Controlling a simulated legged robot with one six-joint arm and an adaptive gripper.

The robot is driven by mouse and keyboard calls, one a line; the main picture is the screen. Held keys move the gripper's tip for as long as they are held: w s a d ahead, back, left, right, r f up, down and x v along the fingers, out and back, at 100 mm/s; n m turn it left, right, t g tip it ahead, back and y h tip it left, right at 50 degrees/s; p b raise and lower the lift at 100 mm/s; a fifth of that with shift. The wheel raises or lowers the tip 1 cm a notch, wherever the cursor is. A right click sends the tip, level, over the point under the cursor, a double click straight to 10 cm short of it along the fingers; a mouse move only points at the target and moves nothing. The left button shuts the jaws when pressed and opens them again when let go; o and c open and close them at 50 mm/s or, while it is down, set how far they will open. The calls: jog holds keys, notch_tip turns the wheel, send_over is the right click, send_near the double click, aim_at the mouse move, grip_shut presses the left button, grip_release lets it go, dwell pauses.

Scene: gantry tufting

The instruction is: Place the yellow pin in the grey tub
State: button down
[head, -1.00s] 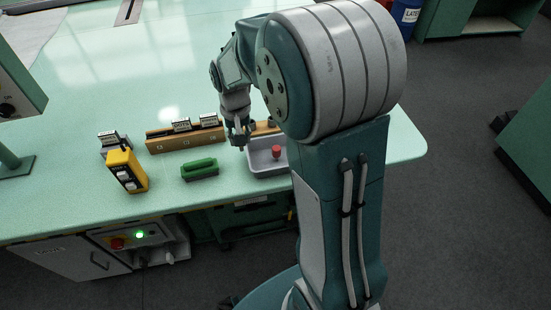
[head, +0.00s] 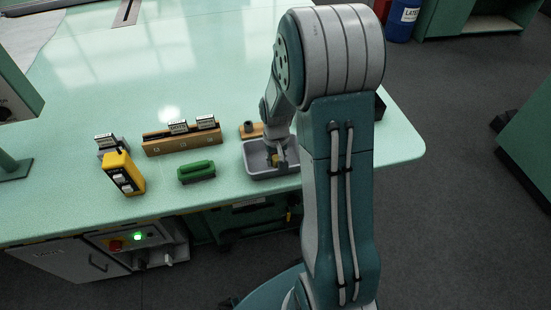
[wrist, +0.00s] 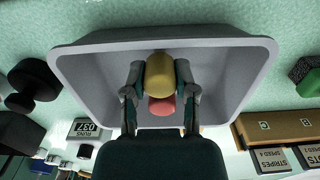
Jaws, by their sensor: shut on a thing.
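The grey tub (head: 250,158) stands near the front edge of the table, right of the green-handled tool. My gripper (head: 278,157) is down at the tub, and in the wrist view my gripper (wrist: 160,82) is shut on the yellow pin (wrist: 160,70). The yellow pin sits between both fingers, over the inside of the tub (wrist: 92,75). I cannot tell whether it touches the floor. A red pin (wrist: 162,106) shows right beside it inside the tub. In the head view my gripper hides most of the tub's inside.
A wooden rack with label cards (head: 180,144), a green-handled tool (head: 197,172) and a yellow control box (head: 124,172) stand left of the tub. A small wooden stand with a dark peg (head: 250,130) is just behind it. The table behind these is clear.

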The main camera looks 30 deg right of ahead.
jog(key=shift+d, duration=0.15)
jog(key=c, duration=0.6)
grip_release()
jog(key=shift+c, duration=0.2)
jog(key=shift+o, duration=1.2)
jog(key=shift+a, duration=0.35)
